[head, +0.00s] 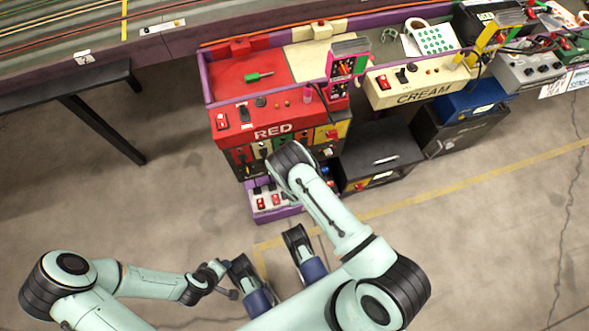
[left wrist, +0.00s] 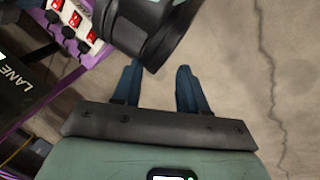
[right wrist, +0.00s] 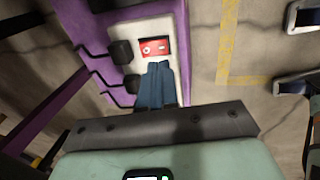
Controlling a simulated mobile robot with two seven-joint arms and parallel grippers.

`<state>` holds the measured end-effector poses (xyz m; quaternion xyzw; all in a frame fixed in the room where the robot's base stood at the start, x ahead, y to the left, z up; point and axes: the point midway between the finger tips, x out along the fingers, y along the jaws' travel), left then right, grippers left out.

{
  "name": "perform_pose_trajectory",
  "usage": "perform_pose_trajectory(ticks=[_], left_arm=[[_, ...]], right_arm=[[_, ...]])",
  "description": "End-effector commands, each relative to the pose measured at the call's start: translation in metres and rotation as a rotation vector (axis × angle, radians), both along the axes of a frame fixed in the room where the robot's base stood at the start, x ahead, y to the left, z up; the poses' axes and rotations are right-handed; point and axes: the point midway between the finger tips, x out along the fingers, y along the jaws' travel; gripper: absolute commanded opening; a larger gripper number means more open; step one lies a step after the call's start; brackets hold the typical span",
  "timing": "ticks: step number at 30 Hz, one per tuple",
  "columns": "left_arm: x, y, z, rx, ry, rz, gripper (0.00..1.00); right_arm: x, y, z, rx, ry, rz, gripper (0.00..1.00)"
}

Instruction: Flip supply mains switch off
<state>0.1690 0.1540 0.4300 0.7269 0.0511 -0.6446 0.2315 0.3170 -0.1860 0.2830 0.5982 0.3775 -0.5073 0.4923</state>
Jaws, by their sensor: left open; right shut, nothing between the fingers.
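A low white panel (head: 285,196) with a purple frame carries red rocker switches (head: 262,203) at the foot of the red console. Which one is the supply mains switch cannot be read. In the right wrist view, one red rocker switch (right wrist: 154,47) is close in front of my right gripper (right wrist: 155,68), which is shut and empty. Contact cannot be told. The right arm hides that gripper in the head view. My left gripper (left wrist: 158,70) is open and empty over bare floor. Several red switches (left wrist: 74,19) show at the upper left of its view.
The red console (head: 275,115) stands above the panel, with a cream console (head: 420,85) to its right. Black knobs (right wrist: 121,52) and cables are beside the red switch. A dark cabinet (head: 380,150) stands right of the panel. The floor in front (head: 190,220) is clear.

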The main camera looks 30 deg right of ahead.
Motion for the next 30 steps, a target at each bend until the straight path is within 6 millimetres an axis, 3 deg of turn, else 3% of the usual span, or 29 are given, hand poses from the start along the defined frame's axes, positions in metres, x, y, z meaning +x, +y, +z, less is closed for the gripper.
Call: perform_pose_trajectory(ticks=[1,3,12,30], left_arm=[[-0.007,-0.004,0.010,-0.010,0.017,-0.010,0.43],[-0.016,-0.009,0.016,-0.022,0.041,-0.020,0.43],[-0.039,-0.020,0.032,-0.052,0.104,-0.046,0.43],[-0.041,-0.020,0.031,-0.053,0.110,-0.047,0.43]], right_arm=[[-0.001,0.001,0.020,0.001,-0.004,0.000,0.00],[-0.005,0.002,0.035,0.000,-0.003,0.000,0.00],[-0.015,0.004,0.078,0.000,-0.002,0.001,0.00],[-0.019,0.003,0.084,0.003,-0.005,-0.005,0.00]])
